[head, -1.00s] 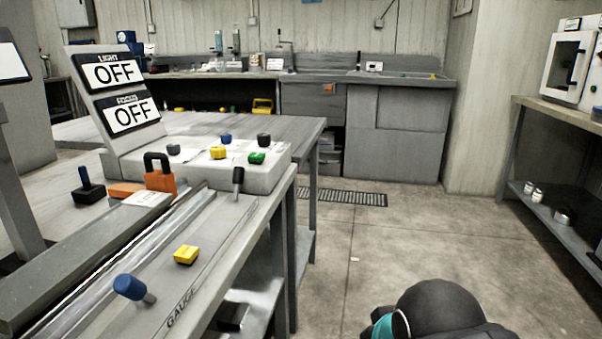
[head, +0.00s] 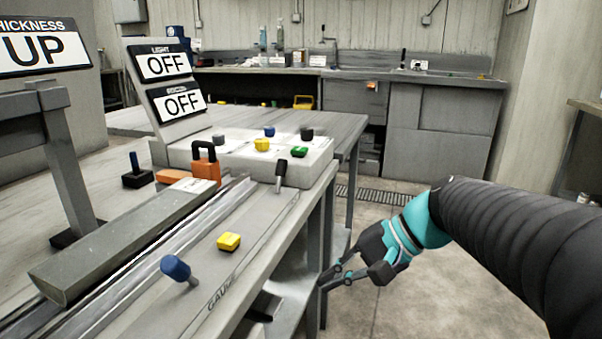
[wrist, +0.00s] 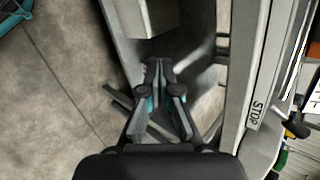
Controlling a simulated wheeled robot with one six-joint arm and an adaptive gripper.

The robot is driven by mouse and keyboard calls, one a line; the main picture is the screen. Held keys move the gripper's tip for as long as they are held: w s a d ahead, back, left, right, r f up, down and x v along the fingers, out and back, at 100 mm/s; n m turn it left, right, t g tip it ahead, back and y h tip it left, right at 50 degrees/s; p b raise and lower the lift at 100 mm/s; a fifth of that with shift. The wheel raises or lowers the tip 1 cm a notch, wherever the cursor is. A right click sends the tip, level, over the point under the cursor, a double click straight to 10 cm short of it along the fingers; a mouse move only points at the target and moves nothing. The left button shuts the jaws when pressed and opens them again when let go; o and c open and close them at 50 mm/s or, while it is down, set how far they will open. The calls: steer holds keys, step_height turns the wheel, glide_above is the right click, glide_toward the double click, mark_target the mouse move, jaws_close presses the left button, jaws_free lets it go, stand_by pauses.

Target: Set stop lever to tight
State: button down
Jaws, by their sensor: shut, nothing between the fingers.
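A black-knobbed lever (head: 281,170) stands near the far right end of the bench rail in the head view. In the wrist view, a black knob (wrist: 297,128) shows beside the printed STOP label (wrist: 257,116) on the bench edge. My gripper (head: 328,279) is shut and empty, low beside the bench's right side in the head view, below and to the right of the lever and apart from it. In the wrist view my gripper (wrist: 158,68) points along the bench side, with the STOP label to its right.
A blue-knobbed lever (head: 177,269) and a yellow knob (head: 229,242) stand on the bench top near the GAUGE label (head: 221,292). An orange padlock (head: 205,163) sits by a control box (head: 180,151) with several coloured knobs. Open floor (head: 450,300) lies to the right.

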steer(key=w+r+y, duration=0.2)
steer(key=w, duration=0.1)
steer(key=w+r+m+y, duration=0.1)
steer(key=w+r+y, duration=0.1)
steer(key=w, duration=0.1)
steer(key=w+r+m+y, duration=0.1)
steer(key=w+r, duration=0.1)
steer(key=w, duration=0.2)
steer(key=shift+d+t+y, duration=0.3)
steer(key=shift+t+y, duration=0.1)
steer(key=w+d+r+t+y, duration=0.1)
steer(key=w+d+r+y, duration=0.3)
steer(key=w, duration=0.2)
steer(key=shift+m, duration=0.4)
steer(key=shift+w+a+r, duration=0.1)
glide_toward(280, 173)
steer(key=w+a, duration=0.1)
steer(key=a, duration=0.1)
steer(key=w+a, duration=0.1)
steer(key=a, duration=0.1)
steer(key=w+a, duration=0.1)
steer(key=w, duration=0.1)
steer(key=shift+a+r, duration=0.25)
steer(key=shift+a, duration=0.15)
